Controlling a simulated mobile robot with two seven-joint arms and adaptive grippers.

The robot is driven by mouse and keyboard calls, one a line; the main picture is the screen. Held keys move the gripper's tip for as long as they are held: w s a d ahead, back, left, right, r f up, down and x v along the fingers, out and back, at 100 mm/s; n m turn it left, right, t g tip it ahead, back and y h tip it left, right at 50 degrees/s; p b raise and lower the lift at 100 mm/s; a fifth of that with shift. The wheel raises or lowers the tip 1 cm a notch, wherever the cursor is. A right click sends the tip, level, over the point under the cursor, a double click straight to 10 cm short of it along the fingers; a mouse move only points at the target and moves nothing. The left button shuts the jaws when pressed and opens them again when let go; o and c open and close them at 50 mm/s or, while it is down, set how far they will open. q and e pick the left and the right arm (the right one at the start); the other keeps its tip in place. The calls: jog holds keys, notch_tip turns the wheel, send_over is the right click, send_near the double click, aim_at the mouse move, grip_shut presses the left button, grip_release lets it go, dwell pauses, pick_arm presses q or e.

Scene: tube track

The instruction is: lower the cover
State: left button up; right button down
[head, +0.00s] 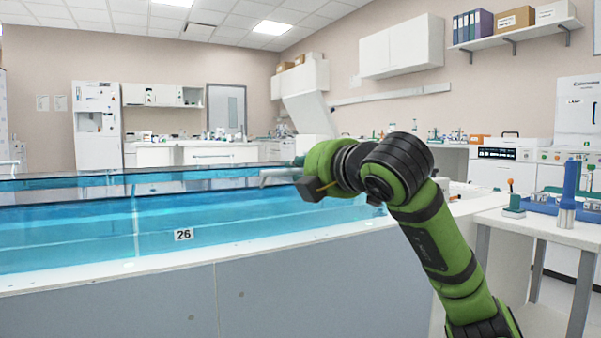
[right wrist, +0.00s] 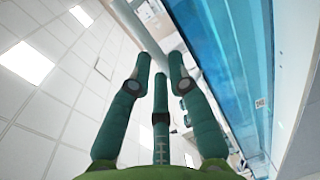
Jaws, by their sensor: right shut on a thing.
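A long tank (head: 90,225) of clear blue water stands across the left and middle of the head view, with a "26" label on its front. A clear bluish strip along its top looks like the cover (head: 60,184); I cannot tell exactly how far it is raised. A grey bar (head: 280,173), seemingly its handle, sticks out at my right gripper (head: 297,162). In the right wrist view the teal fingers of my right gripper (right wrist: 160,68) are around the pale grey bar (right wrist: 135,22) and shut on it. My wrist hides part of the bar. My left gripper is not in view.
A white ledge (head: 120,275) runs along the tank's front. A side table (head: 545,228) at right carries a blue stand (head: 569,190) and small lab items. Benches with equipment line the back, and a wall shelf (head: 515,36) hangs at upper right.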

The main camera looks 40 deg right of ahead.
jog(key=shift+a+f, duration=0.2)
jog(key=shift+f, duration=0.35)
jog(key=c, duration=1.2)
grip_release()
jog(key=shift+o, duration=0.2)
jog(key=shift+s+r, duration=0.2)
jog(key=shift+s+r, duration=0.1)
jog(key=shift+s, duration=0.45)
jog(key=v, duration=1.1)
jog(key=shift+r, duration=0.15)
